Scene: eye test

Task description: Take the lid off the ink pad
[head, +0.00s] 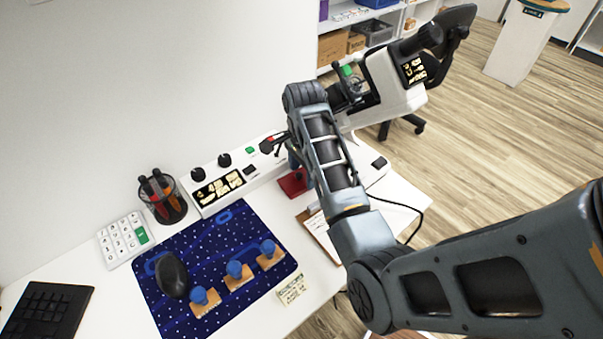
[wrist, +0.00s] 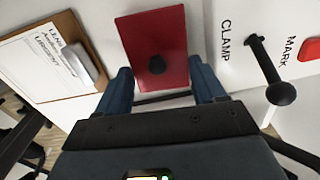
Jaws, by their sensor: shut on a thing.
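The ink pad's red lid (wrist: 155,35), a flat block with a small black knob (wrist: 157,64) on top, is in the upper middle of the wrist view. In the head view the red lid (head: 292,184) shows on the white table beside the control box, partly hidden by my arm. My gripper (wrist: 162,88) has its two blue fingers at opposite sides of the red block's near end and is shut on it. In the head view my gripper (head: 294,160) is mostly hidden. I cannot make out the pad's base under the lid, nor any gap there.
A white control box (head: 213,190) with a lever (wrist: 268,70) stands close to the right in the wrist view. A clipboard (wrist: 45,65) lies at the left there. A blue mat (head: 215,240) holds a mouse (head: 172,275) and three wooden stamps (head: 238,275).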

